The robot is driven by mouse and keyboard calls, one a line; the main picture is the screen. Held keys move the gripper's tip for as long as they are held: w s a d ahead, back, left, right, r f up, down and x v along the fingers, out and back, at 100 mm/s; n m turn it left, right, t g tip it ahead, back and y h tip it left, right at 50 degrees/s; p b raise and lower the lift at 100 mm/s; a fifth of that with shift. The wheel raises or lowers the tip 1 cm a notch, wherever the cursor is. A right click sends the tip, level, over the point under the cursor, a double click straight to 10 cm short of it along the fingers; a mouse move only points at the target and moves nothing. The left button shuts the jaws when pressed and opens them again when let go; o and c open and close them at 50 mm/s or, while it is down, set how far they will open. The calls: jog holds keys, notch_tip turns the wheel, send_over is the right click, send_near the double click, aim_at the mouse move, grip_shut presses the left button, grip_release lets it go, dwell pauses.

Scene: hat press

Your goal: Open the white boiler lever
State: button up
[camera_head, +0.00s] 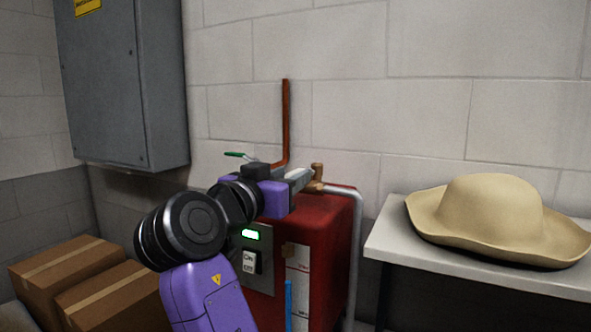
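The red boiler (325,225) stands against the wall, with a brass valve fitting (318,179) on its top right and a silver pipe bending down from it. My gripper (304,178) is over the boiler top, close beside the brass fitting. A pale, light-grey shape shows there, but I cannot tell whether it is the white lever or part of my fingers. The fingertips are too small and overlapped to show whether they are open or shut, or touching the lever. A green lever (237,155) sticks out to the left behind my wrist.
A copper pipe (286,120) rises behind the boiler. The boiler front has a control panel (254,275) with a green display. A table (385,243) with a tan hat (492,215) stands right. Cardboard boxes (65,270) lie lower left, below a grey wall cabinet (120,80).

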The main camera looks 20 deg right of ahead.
aim_at(296, 171)
jog(key=shift+x, duration=1.55)
jog(key=shift+c, duration=0.2)
grip_shut()
